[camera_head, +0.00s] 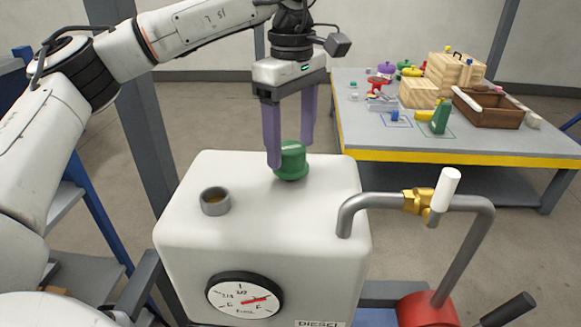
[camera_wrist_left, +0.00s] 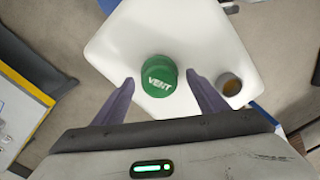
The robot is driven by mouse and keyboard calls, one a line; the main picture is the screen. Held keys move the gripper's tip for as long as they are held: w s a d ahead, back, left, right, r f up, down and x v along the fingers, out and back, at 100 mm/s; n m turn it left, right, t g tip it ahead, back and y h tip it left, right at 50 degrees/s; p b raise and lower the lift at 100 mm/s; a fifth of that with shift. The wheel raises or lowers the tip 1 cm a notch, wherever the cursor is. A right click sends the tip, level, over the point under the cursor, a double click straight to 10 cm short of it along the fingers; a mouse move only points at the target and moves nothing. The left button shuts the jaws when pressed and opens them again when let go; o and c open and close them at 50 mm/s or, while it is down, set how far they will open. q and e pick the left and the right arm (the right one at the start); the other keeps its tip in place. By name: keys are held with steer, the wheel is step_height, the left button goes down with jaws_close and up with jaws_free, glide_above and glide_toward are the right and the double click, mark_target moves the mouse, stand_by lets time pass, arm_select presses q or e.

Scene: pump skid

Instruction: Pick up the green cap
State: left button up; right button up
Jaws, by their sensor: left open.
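The green cap (camera_head: 291,161) stands upright on top of the white tank (camera_head: 240,180). In the left wrist view the cap (camera_wrist_left: 159,76) shows the word VENT on its top. My left gripper (camera_head: 291,150) points down at the cap with its purple fingers open. In the left wrist view the fingertips of the left gripper (camera_wrist_left: 160,78) lie on either side of the cap with gaps between. In the head view one finger is in front of the cap's left edge. I cannot tell whether any finger touches it. My right gripper is not in view.
An open filler neck (camera_head: 215,201) rises from the tank left of the cap. A grey pipe with a brass valve (camera_head: 417,201) and white handle stands at right. A gauge (camera_head: 244,295) is on the tank's front. A cluttered table (camera_head: 450,147) stands behind right.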

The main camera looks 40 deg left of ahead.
mark_target(292, 148)
arm_select(q)
steer(key=shift+f, duration=0.95)
steer(key=shift+c, duration=0.3)
steer(key=c, duration=1.3)
step_height(292, 148, up, 10)
steer(key=shift+r+p, duration=0.1)
steer(key=shift+p, duration=0.4)
